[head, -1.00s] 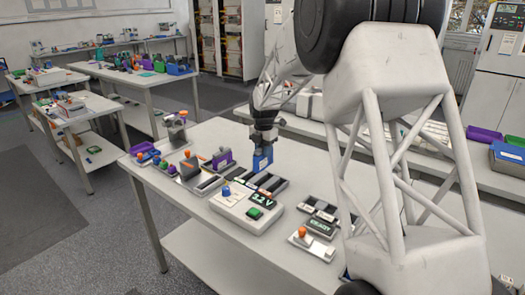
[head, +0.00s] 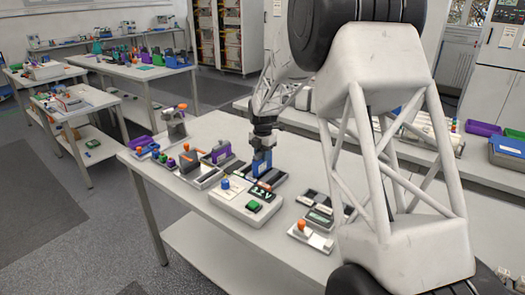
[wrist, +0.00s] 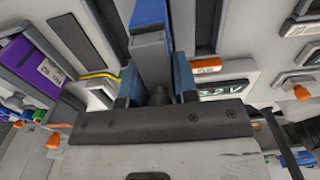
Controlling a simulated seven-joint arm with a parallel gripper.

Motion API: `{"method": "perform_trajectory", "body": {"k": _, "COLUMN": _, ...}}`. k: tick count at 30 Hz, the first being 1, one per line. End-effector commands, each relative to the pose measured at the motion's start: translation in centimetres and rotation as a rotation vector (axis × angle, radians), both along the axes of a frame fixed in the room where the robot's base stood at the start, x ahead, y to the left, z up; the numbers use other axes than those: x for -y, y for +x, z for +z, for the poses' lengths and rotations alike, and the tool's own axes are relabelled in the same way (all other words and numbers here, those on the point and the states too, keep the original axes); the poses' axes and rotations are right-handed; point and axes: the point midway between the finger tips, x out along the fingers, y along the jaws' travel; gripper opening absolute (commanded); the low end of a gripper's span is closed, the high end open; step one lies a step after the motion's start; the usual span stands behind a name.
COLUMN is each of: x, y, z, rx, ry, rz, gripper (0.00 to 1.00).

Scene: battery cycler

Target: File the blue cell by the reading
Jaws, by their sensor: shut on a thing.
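My gripper (head: 263,154) is shut on the blue cell (wrist: 150,20) and holds it upright over the table, just behind the cycler. In the head view the blue of the fingers and of the cell blend together. The wrist view shows the cell between the two blue fingers; its lower end is hidden. The white cycler (head: 232,207) has a blue knob, a green button (head: 254,206) and a lit display (head: 260,192). The display also shows in the wrist view (wrist: 222,92); it ends in ".2 V", but its first digit is unclear.
Dark slotted trays (head: 272,178) lie behind the cycler, close under my gripper. A purple cell (head: 221,152) and an orange-topped dark block (head: 189,161) stand to the left. A small unit with an orange knob (head: 302,226) and a grey screen (head: 320,216) sits to the right.

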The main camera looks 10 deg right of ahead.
Motion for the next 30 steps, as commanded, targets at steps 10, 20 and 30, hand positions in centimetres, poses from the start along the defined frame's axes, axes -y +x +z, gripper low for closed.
{"method": "perform_trajectory", "body": {"k": 10, "x": 0.0, "y": 0.0, "z": -2.0, "rx": 0.001, "ry": 0.0, "rz": 0.0, "gripper": 0.0}}
{"method": "perform_trajectory", "body": {"k": 20, "x": 0.0, "y": 0.0, "z": -2.5, "rx": 0.001, "ry": 0.0, "rz": 0.0, "gripper": 0.0}}
{"method": "perform_trajectory", "body": {"k": 30, "x": 0.0, "y": 0.0, "z": -2.6, "rx": 0.001, "ry": 0.0, "rz": 0.0, "gripper": 0.0}}
